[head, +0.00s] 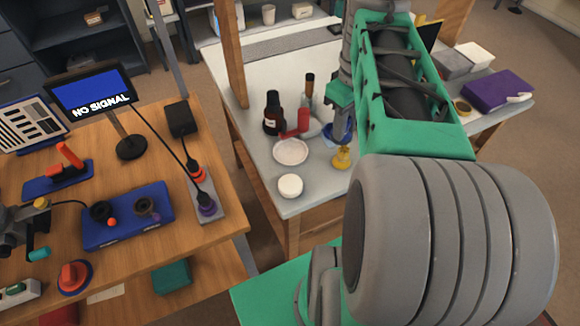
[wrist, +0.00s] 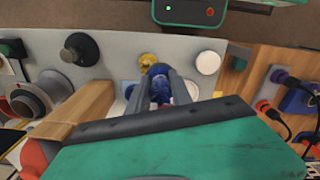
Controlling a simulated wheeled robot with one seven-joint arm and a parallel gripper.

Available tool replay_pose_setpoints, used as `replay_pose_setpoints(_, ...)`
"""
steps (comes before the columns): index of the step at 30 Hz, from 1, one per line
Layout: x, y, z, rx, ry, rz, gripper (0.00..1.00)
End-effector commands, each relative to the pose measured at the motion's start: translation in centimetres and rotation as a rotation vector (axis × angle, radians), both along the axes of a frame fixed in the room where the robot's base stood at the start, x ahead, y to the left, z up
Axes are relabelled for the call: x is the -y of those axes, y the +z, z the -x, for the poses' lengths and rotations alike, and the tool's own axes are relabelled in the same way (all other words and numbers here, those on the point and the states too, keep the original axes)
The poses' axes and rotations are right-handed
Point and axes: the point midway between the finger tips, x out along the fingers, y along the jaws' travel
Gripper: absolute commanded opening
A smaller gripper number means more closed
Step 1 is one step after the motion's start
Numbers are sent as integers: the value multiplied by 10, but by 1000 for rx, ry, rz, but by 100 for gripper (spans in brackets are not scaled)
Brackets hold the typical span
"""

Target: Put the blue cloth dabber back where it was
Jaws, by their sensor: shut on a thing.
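In the wrist view, the blue cloth dabber (wrist: 158,71) is between the two dark fingers of my gripper (wrist: 162,88), which is shut on it. The fingers cover its sides. In the head view, my gripper (head: 341,112) is low over the far worktable, and a dark blue patch (head: 347,133) shows below it. I cannot tell whether that patch is the dabber. The gap between dabber and tabletop is not clear in either view.
A yellow-topped piece (head: 341,158) stands close in front of my gripper. A white dish (head: 290,151), a white jar (head: 290,186), a dark bottle (head: 272,113) and a red object (head: 301,123) stand to its left. A wooden post (head: 228,50) rises at the table's left edge.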

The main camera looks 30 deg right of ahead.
Motion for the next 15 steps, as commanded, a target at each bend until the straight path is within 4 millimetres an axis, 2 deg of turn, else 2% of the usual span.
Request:
replay_pose_setpoints(2, 3, -6, 3, 0, 14, 0, 0)
replay_pose_setpoints(4, -2, -8, -4, -1, 23, -1, 0)
replay_pose_setpoints(11, -41, -35, -55, -3, 26, -1, 0)
replay_pose_setpoints(13, -53, -45, -71, -5, 25, -2, 0)
replay_pose_setpoints(15, -60, -64, -81, -6, 22, -1, 0)
